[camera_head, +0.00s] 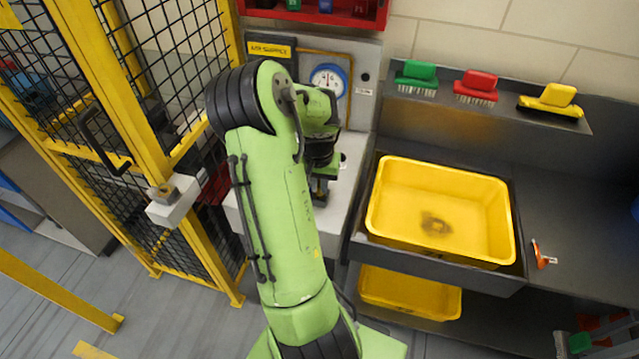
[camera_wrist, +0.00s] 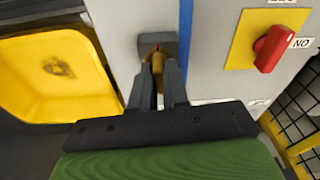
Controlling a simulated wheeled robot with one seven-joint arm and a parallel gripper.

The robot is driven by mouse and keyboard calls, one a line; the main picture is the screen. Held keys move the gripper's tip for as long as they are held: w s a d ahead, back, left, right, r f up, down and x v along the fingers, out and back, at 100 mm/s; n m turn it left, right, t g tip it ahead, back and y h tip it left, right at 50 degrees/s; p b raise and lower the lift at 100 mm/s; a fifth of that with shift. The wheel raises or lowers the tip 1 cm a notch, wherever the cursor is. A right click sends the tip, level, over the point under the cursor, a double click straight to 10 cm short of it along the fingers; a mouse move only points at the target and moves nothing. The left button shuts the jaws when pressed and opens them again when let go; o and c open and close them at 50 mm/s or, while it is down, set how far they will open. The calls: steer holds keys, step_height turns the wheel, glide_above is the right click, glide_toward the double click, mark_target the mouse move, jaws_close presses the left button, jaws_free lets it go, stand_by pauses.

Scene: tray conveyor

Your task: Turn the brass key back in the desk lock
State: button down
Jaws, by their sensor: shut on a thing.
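The brass key (camera_wrist: 157,62) shows in the wrist view, upright in the picture, with its far end at a small grey lock block (camera_wrist: 145,45) on a pale panel. My gripper (camera_wrist: 159,78) is shut on the key, one dark finger on each side of it. The fingers hide much of the key, so its exact turn angle is hard to tell. In the head view my gripper (camera_head: 320,195) is small and mostly dark, low behind my green arm, in front of the pale cabinet. The key and lock cannot be made out there.
A red rotary switch (camera_wrist: 270,48) on a yellow plate sits right of the lock in the wrist view. A yellow tray (camera_head: 507,215) stands right of my arm. A yellow mesh gate (camera_head: 140,90) stands left. Green, red and yellow brushes (camera_head: 478,84) sit on a shelf.

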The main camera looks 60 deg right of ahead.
steer(key=shift+n, duration=0.9)
steer(key=shift+n+b, duration=0.8)
steer(key=shift+n, duration=0.7)
steer(key=shift+n+t+y+b, duration=0.3)
steer(key=shift+n+t+b, duration=0.15)
steer(key=shift+n, duration=1.05)
steer(key=shift+n+b, duration=0.5)
steer(key=shift+n, duration=1)
